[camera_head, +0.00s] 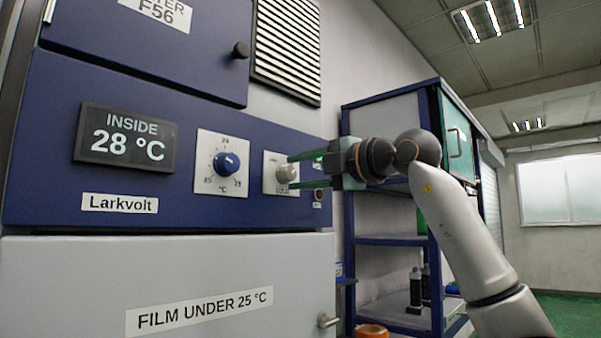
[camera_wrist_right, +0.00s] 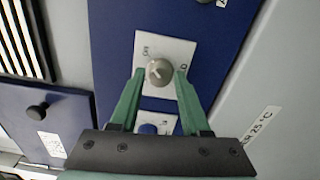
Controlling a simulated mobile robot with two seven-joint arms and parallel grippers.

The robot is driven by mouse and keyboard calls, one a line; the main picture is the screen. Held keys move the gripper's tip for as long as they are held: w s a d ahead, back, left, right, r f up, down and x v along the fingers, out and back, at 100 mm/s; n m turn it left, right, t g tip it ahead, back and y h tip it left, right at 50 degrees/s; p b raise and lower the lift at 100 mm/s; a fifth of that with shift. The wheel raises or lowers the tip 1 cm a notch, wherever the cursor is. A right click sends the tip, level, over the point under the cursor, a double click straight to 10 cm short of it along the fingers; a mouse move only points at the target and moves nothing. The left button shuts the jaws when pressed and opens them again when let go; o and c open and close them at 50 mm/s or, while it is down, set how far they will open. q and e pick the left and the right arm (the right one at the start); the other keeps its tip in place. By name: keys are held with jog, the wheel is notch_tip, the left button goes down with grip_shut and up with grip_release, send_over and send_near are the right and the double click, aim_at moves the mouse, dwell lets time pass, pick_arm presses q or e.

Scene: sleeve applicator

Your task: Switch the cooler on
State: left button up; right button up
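The cooler's dark blue panel (camera_head: 60,180) carries a display (camera_head: 125,136) reading INSIDE 28 °C. A blue dial (camera_head: 227,163) with a °C scale sits on a white plate beside it. Right of it, a grey round knob (camera_head: 287,173) sits on another white plate with print too small to read. My right gripper (camera_head: 290,172) points at this knob, its green fingers apart, one above and one below. In the right wrist view the grey knob (camera_wrist_right: 158,72) lies between the fingertips, with gaps visible at both sides. My left gripper is not in view.
Small round fittings (camera_head: 318,195) sit on the panel's right edge, partly behind my gripper. Below is a pale door (camera_head: 90,290) labelled FILM UNDER 25 °C, with a handle (camera_head: 328,321). A blue shelf unit (camera_head: 385,240) stands behind my right arm.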

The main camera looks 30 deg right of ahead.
jog(key=o, duration=0.3)
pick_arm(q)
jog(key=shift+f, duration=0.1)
pick_arm(e)
jog(key=shift+s+d, duration=0.1)
jog(key=shift+s, duration=0.1)
pick_arm(q)
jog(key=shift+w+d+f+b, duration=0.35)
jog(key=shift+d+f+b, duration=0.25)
jog(key=shift+b, duration=0.7)
pick_arm(e)
jog(key=v, duration=1.2)
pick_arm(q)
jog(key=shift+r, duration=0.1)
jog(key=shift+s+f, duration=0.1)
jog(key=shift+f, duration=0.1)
